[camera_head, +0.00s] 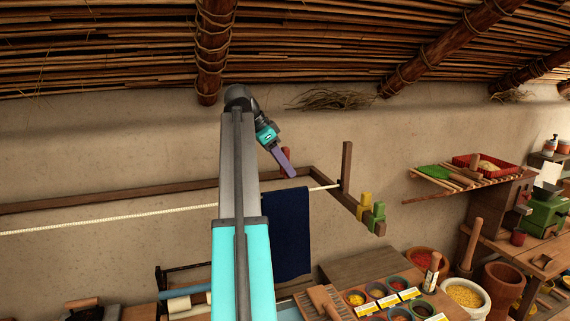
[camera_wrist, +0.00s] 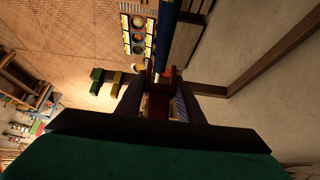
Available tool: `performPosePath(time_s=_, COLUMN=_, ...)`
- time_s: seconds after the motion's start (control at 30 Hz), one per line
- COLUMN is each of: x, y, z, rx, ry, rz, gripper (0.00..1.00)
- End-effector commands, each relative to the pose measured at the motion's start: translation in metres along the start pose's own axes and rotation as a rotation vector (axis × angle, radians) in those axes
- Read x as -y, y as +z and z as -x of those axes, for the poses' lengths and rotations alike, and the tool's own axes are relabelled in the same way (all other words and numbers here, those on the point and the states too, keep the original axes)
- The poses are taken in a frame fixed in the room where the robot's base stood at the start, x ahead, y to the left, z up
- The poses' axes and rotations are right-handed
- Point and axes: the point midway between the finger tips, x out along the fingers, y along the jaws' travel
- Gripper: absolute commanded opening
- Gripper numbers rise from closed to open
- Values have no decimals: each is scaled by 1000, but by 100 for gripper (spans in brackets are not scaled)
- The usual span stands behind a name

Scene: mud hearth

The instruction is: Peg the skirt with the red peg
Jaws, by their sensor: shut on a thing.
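The dark blue skirt (camera_head: 286,235) hangs over the pale line near its right end in the head view. In the wrist view the skirt (camera_wrist: 174,35) shows edge-on as a narrow blue strip just beyond the fingertips. My gripper (camera_head: 288,172) is tilted down above the skirt's top edge. In the wrist view my gripper (camera_wrist: 158,98) is shut on the red peg (camera_wrist: 168,76), which sits between the two fingers. The peg's tip is close to the skirt's top; I cannot tell whether they touch. My gripper hides most of the peg in the head view.
A yellow peg (camera_head: 365,199) and a green peg (camera_head: 379,210) sit on the wooden side bar, right of the skirt. A wooden post (camera_head: 346,165) stands at the line's right end. Bowls of spices (camera_head: 388,301) stand on the surface below. Roof beams hang overhead.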

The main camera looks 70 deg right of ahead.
Motion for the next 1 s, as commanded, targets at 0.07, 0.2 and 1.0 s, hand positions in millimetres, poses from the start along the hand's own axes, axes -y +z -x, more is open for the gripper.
performPosePath(time_s=0.07, x=0, y=2, z=-4, rx=0, ry=0, rz=0, gripper=13)
performPosePath(time_s=0.2, x=0, y=5, z=-8, rx=0, ry=0, rz=0, gripper=13)
performPosePath(time_s=1.0, x=0, y=16, z=-25, rx=0, ry=-1, rz=-1, gripper=13)
